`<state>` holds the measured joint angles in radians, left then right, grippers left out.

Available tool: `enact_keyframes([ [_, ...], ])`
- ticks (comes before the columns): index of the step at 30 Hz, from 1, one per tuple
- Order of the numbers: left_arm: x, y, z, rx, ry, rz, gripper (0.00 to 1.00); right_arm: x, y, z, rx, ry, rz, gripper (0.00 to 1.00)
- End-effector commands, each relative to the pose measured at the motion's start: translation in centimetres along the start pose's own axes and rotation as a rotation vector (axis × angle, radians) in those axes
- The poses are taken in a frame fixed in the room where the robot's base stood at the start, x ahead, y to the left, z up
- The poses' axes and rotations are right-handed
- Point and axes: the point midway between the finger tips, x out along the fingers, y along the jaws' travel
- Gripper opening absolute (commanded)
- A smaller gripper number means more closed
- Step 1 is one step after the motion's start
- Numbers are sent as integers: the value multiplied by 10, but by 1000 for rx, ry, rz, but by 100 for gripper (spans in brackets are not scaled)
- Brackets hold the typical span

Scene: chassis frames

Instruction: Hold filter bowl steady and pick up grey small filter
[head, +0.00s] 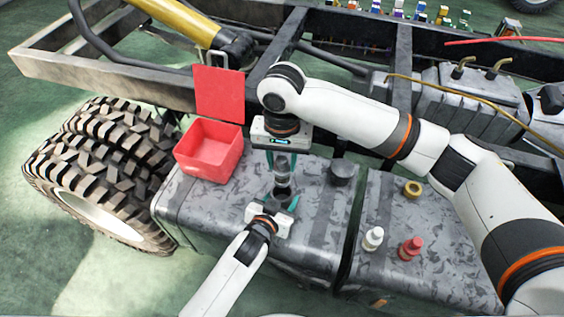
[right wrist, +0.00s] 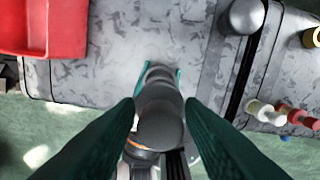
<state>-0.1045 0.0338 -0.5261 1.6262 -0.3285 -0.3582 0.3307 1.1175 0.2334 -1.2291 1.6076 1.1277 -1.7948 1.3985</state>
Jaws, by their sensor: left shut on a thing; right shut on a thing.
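My left gripper (head: 281,204) is shut on the dark filter bowl (head: 282,193) above the front part of the grey mottled tank. My right gripper (head: 282,162) comes down from above and is shut on the grey small filter (head: 283,180). The filter is upright and directly over the bowl; I cannot tell whether its lower end is inside the bowl or just above it. In the right wrist view the rounded grey top of the filter (right wrist: 160,118) shows between the teal fingers and hides most of the bowl.
A red open bin (head: 210,165) stands left on the tank (head: 325,215). A dark cap (head: 342,174), a brass ring (head: 412,188), a white fitting (head: 373,238) and a red fitting (head: 411,247) are to the right. A large tyre (head: 100,160) and frame rails surround the tank.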

Motion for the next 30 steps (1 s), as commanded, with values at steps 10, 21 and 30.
enact_keyframes([
  [10,0,0,-1,0,2,0,77,0,0,0,0,0,1,13],
  [21,-18,0,-2,-1,3,0,77,0,0,0,0,0,1,13],
  [30,-80,0,-2,-1,5,0,77,0,0,0,0,0,1,13],
])
